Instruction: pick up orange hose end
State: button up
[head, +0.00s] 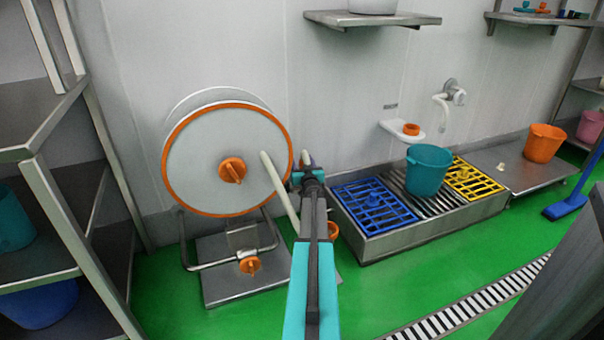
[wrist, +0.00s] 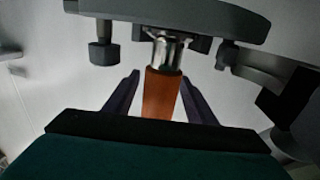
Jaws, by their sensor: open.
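The orange hose end (wrist: 161,97) stands upright in the middle of the wrist view, with a shiny metal fitting at its top. My gripper (wrist: 160,80) is open, with one dark purple finger on each side of the hose end. Narrow gaps show between the fingers and the orange part. In the head view my gripper (head: 306,160) is in front of the wall, just right of the hose reel (head: 215,150). The hose end cannot be made out there, as my gripper and arm cover that area. A pale hose (head: 278,190) slants down beside my arm.
A metal drain basin (head: 400,240) with blue (head: 375,207) and yellow (head: 472,180) grates stands right of my arm. A teal bucket (head: 428,170) sits on it. An orange round part (head: 333,231) shows beside my arm. Metal shelves (head: 40,118) stand at left.

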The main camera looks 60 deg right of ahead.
aim_at(304, 155)
grip_shut()
jog(key=shift+r, duration=0.2)
dwell(0.3)
jog(key=r+p, duration=0.3)
jog(key=shift+s+a+r, duration=0.1)
jog(key=shift+s+r, duration=0.2)
jog(key=shift+r, duration=0.05)
jog(key=s+a+p, duration=0.2)
jog(key=s, duration=0.5)
jog(key=s+a+p, duration=0.3)
jog(key=s, duration=0.4)
jog(key=shift+s+r+p, duration=0.25)
jog(key=shift+r+p, duration=0.1)
jog(key=shift+r, duration=0.1)
jog(key=shift+a, duration=0.1)
